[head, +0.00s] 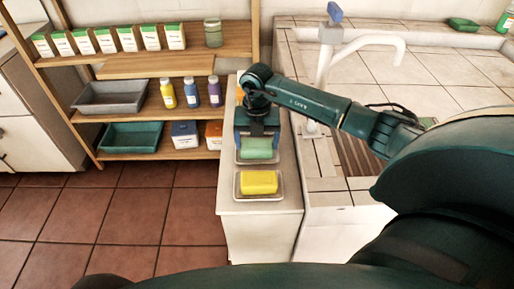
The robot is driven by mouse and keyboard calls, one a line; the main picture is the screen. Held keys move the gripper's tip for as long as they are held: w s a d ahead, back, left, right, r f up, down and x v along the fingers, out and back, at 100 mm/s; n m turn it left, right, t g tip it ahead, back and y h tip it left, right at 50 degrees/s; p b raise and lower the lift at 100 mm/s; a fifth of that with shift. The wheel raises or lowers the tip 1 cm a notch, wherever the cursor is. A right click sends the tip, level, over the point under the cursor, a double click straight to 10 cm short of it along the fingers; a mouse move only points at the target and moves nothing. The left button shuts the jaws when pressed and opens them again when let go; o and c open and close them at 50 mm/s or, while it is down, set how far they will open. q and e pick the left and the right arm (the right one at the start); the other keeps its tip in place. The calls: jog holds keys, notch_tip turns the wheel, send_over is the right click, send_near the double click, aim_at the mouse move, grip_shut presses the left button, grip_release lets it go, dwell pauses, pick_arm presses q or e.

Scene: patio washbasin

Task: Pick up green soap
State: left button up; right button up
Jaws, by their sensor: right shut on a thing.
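The green soap (257,147) is a pale green block over a small tray (244,160) on the narrow white counter. My right gripper (257,137) points down over it from above and is shut on the green soap. I cannot tell whether the soap is lifted clear of its tray. A yellow soap (259,182) sits in a second tray (258,198), nearer to me. My left gripper is not in view.
A wooden shelf (180,65) on the left holds several cartons, a jar (213,32), coloured bottles (191,92) and bins (130,137). A white tap (364,43) stands on the tiled basin top right of my arm. Something orange (240,95) shows behind the gripper.

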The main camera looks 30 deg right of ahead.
aim_at(257, 144)
jog(key=shift+c, duration=1.3)
notch_tip(257, 144, up, 10)
